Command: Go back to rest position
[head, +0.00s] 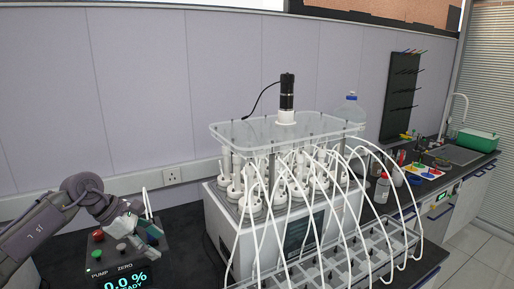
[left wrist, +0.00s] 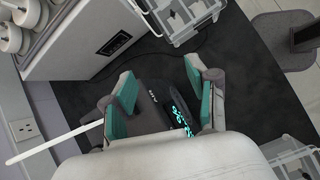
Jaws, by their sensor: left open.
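My left gripper (head: 143,236) is at the lower left of the head view, over the top of a dark control box (head: 75,255). The box has a red button, a green button, the labels PUMP and ZERO and a lit display (head: 122,279) reading 0.0 %. In the left wrist view my gripper (left wrist: 160,92) has its two teal-padded fingers spread, with nothing held between them. The lit display (left wrist: 181,120) shows beyond the fingers there. Part of the box is hidden behind the gripper. My right gripper is in neither view.
The reactor unit (head: 235,225) with its clear lid (head: 245,130) and many white tubes stands right of the box. A tube rack (head: 345,268) stands before it. A wall socket (head: 172,176) is behind. A bottle (head: 382,188) and a sink (head: 450,155) are at the right.

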